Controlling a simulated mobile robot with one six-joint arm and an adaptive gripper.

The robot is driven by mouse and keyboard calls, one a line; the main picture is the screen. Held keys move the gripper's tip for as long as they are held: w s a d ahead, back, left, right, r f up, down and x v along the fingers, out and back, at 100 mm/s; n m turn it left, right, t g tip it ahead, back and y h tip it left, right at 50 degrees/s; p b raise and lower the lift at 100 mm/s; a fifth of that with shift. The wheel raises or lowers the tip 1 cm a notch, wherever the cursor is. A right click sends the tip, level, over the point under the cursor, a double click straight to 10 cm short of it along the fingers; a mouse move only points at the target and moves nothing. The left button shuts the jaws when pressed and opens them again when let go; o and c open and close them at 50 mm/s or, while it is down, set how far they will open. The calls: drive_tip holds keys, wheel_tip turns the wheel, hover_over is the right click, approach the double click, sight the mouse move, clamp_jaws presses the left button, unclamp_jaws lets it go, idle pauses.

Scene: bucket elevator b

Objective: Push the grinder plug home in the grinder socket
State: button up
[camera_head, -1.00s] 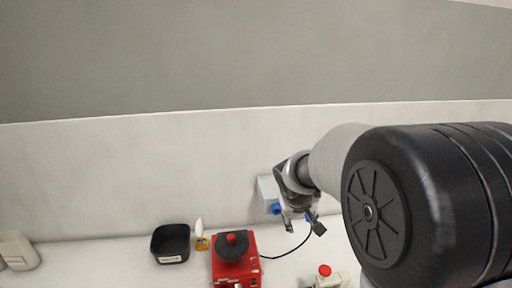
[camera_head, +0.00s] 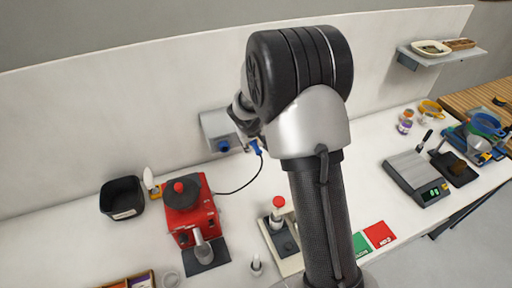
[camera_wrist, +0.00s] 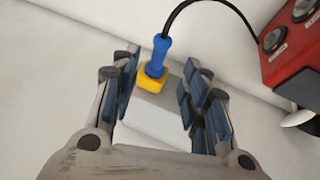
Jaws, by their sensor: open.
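The grinder plug (camera_wrist: 158,58) is blue, with a black cable leaving its end. In the wrist view it stands at a yellow socket part (camera_wrist: 152,82) on a grey box (camera_wrist: 150,115). They appear to meet, but I cannot tell how deep the plug sits. My gripper (camera_wrist: 162,68) is open, its fingers on either side of the plug, with gaps visible. In the head view the blue plug (camera_head: 256,147) shows beside the wall-side grey box (camera_head: 213,124), and my arm hides most of the gripper. The cable runs to the red grinder (camera_head: 188,205).
A black bin (camera_head: 122,198) stands left of the grinder. A device with a red button (camera_head: 278,203) sits in front of the grey box. A scale (camera_head: 416,178) is at the right. The white backboard (camera_head: 100,130) rises close behind the grey box.

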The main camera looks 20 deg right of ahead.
sight(256, 148)
drive_tip(key=x, duration=0.7)
drive_tip(key=shift+w+d, duration=0.1)
drive_tip(key=shift+d, duration=0.05)
drive_tip(key=shift+c, duration=0.3)
clamp_jaws()
